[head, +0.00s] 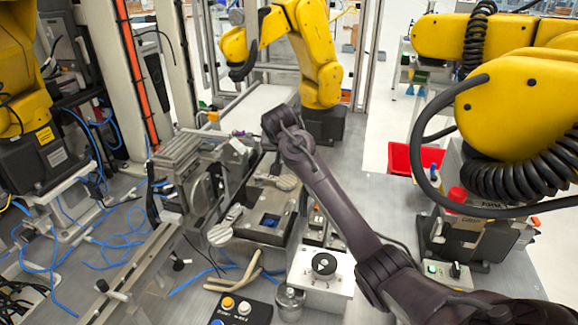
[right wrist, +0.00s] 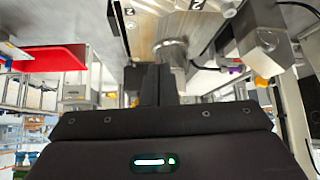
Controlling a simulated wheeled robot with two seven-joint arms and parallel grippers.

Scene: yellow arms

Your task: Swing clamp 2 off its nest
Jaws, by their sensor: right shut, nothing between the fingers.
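A metal fixture (head: 252,238) stands mid-table in the head view, with a dark recess holding a blue part (head: 269,221). Round-ended metal clamp pieces lie around it: one at its far right (head: 287,183) and one at its near left (head: 220,235). I cannot tell from the head view which is clamp 2. In the right wrist view a round metal piece (right wrist: 172,48) shows just beyond my right gripper (right wrist: 160,84), near black labels (right wrist: 197,5) whose mark looks like a sideways 2. That gripper is shut and empty; contact is unclear. My left gripper is out of view.
Yellow robot arms stand at the back (head: 318,60) and right (head: 520,115). A grey vise-like unit (head: 190,175) is left of the fixture. A button box (head: 240,308), a white block with a black knob (head: 323,265) and a red bin (head: 402,158) are nearby.

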